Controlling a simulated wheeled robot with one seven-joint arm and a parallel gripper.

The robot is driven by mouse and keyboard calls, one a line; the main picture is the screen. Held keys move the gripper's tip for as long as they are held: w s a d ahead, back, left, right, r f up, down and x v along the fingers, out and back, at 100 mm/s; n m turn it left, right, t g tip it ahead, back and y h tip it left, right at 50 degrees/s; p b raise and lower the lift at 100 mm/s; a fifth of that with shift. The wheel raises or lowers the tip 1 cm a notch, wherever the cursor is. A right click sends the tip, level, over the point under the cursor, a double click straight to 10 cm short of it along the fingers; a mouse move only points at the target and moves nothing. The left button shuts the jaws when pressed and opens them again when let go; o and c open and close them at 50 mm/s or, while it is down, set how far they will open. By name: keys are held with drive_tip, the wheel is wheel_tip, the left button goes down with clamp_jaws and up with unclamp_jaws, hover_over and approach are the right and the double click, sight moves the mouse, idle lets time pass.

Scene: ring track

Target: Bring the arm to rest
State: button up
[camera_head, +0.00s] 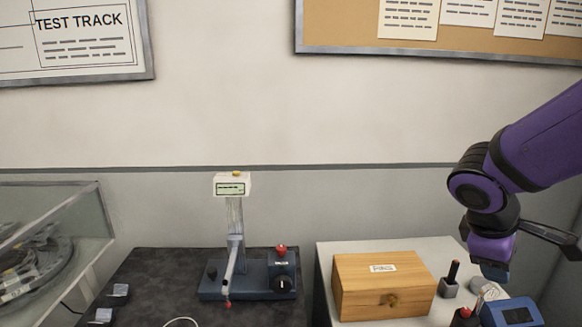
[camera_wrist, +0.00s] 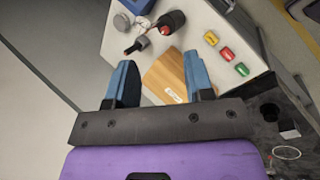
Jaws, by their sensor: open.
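My purple arm (camera_head: 545,135) reaches in from the right in the head view, bent downward at its black joint. My gripper (camera_head: 494,270) hangs over the right side of the white table, above the small items there. In the wrist view my gripper (camera_wrist: 159,65) shows two blue fingers spread wide apart, with nothing held. The wooden box (camera_wrist: 165,78) shows between and beyond the fingers. In the head view the box (camera_head: 375,295) stands to the left of my gripper, apart from it.
Near my gripper are a blue device (camera_head: 512,313) and a black-handled item (camera_head: 451,278). A height-gauge-like stand (camera_head: 245,275) is on the dark table (camera_head: 160,285). A glass case (camera_head: 55,235) is at left. Coloured buttons (camera_wrist: 226,54) show in the wrist view.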

drive_tip(key=s+a+r+m+t+y, duration=0.4)
drive_tip(key=s+r+m, duration=0.4)
drive_tip(key=r, duration=0.3)
drive_tip(key=shift+s+m+y, duration=0.3)
drive_tip(key=shift+s+y, duration=0.1)
drive_tip(key=shift+y, duration=0.5)
